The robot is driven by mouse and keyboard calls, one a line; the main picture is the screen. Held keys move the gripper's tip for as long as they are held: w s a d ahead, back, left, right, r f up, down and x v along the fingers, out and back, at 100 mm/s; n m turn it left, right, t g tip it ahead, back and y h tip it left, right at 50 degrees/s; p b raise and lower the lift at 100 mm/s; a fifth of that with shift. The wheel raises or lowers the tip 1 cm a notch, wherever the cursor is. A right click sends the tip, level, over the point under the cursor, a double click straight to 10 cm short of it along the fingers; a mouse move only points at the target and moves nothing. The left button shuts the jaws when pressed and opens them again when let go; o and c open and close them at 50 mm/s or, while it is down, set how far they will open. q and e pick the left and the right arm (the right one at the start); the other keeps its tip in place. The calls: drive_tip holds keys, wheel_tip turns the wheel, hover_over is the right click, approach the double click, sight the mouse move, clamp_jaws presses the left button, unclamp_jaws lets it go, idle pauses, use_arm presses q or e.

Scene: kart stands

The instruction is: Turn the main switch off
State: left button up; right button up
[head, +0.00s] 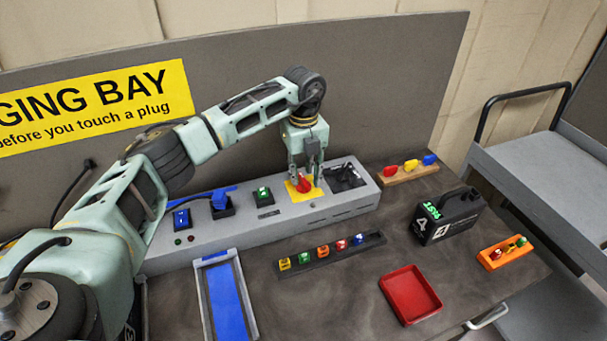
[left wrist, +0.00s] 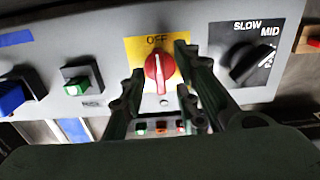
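The main switch is a red rotary knob (head: 304,183) on a yellow plate (head: 293,193), set in the grey charging panel (head: 275,218). In the left wrist view the knob (left wrist: 158,66) has a white line running up and down, towards the word OFF above it. My left gripper (head: 307,178) points down at the switch. In the left wrist view its fingers (left wrist: 159,88) stand open, one on each side of the knob; I cannot tell whether they touch it. My right gripper is not in view.
A black speed dial (left wrist: 250,63) sits just right of the switch and a green switch (head: 263,194) to its left. A strip of coloured plugs (head: 331,253), a red tray (head: 411,294) and a black battery (head: 446,216) stand in front.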

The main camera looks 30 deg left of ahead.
sight(304, 179)
use_arm(q)
wheel_tip(304, 179, up, 11)
idle(0.3)
idle(0.5)
